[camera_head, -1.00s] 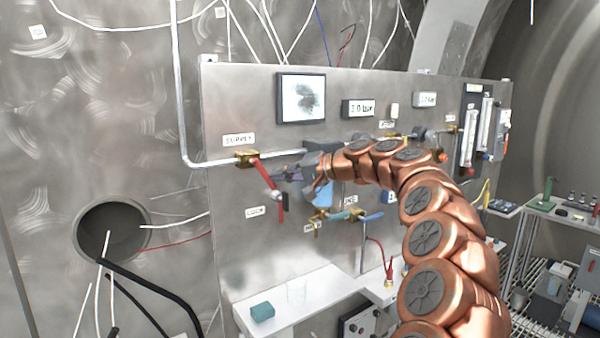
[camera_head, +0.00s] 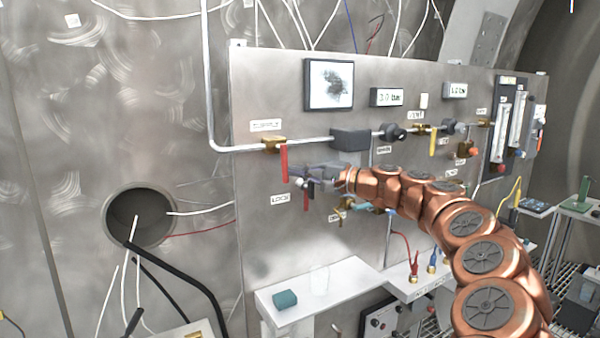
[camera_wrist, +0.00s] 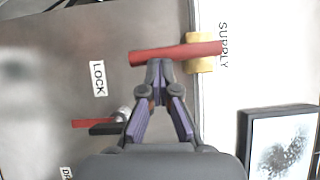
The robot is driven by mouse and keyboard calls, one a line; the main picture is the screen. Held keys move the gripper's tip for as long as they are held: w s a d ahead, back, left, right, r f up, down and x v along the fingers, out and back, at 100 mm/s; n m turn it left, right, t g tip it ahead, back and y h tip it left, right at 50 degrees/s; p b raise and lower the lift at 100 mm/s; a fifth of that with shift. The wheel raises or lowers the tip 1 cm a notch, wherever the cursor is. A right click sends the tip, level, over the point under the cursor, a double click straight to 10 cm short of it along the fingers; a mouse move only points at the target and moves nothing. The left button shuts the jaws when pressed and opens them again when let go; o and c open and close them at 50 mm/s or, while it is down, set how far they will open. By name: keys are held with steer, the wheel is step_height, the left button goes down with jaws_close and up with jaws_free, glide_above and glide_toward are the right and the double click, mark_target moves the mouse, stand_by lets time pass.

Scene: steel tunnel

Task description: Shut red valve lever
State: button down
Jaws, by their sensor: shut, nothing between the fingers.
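The red valve lever (camera_head: 284,163) hangs almost straight down from its brass valve (camera_head: 273,145) under the SUPPLY label, crosswise to the horizontal pipe. In the wrist view the lever (camera_wrist: 180,53) lies across the picture from the brass valve body (camera_wrist: 201,52). My gripper (camera_head: 295,177) is shut and empty beside the lower part of the lever. In the wrist view its closed fingertips (camera_wrist: 160,66) are right at the lever's edge; I cannot tell whether they touch it.
A smaller red and black fitting (camera_wrist: 97,125) is beside my fingers by the LOCK label (camera_wrist: 98,78). Brass valves with blue handles (camera_head: 362,207) are partly hidden below my arm. A white shelf (camera_head: 345,285) holds a teal block (camera_head: 285,299) and a clear glass.

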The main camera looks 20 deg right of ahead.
stand_by(0.4)
steer(key=w+d+b+v, duration=0.1)
steer(key=w+v, duration=0.1)
steer(key=v, duration=1)
steer(key=shift+s+d+r+b, duration=0.3)
steer(key=shift+d+r, duration=0.05)
steer(key=shift+d, duration=0.35)
